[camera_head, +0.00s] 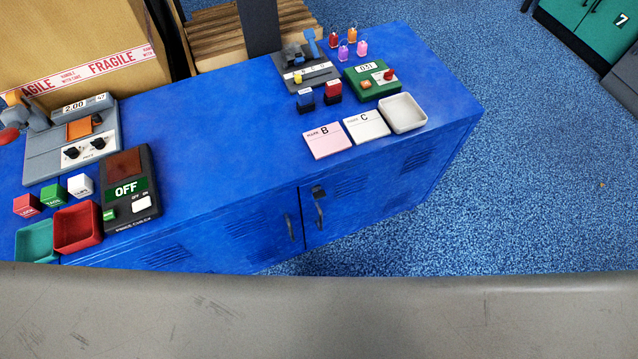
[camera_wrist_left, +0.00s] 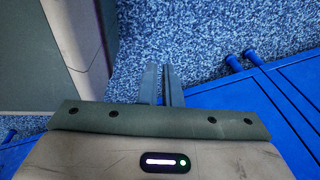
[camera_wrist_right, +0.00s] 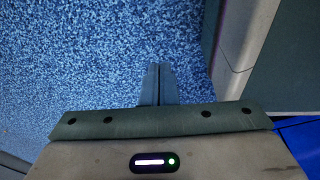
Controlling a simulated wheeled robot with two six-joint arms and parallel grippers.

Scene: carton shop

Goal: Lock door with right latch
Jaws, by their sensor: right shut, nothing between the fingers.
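The blue cabinet (camera_head: 225,160) stands in the middle of the head view. Its front has a right door (camera_head: 375,205) and a left door (camera_head: 235,235), which look closed. A dark handle (camera_head: 320,208) sits on the right door with a small dark fitting at its top; whether this is the latch is too small to tell. Another dark handle (camera_head: 289,227) is on the left door. My left gripper (camera_wrist_left: 160,80) is slightly open, with a narrow gap and nothing between the fingers. My right gripper (camera_wrist_right: 159,80) is shut and empty over the carpet. Neither shows in the head view.
The cabinet top holds a grey device (camera_head: 75,135), an OFF switch box (camera_head: 128,185), a red tray (camera_head: 78,228), a white tray (camera_head: 402,112) and cards. A carton (camera_head: 80,45) stands behind. Blue carpet (camera_head: 540,180) lies free at the right.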

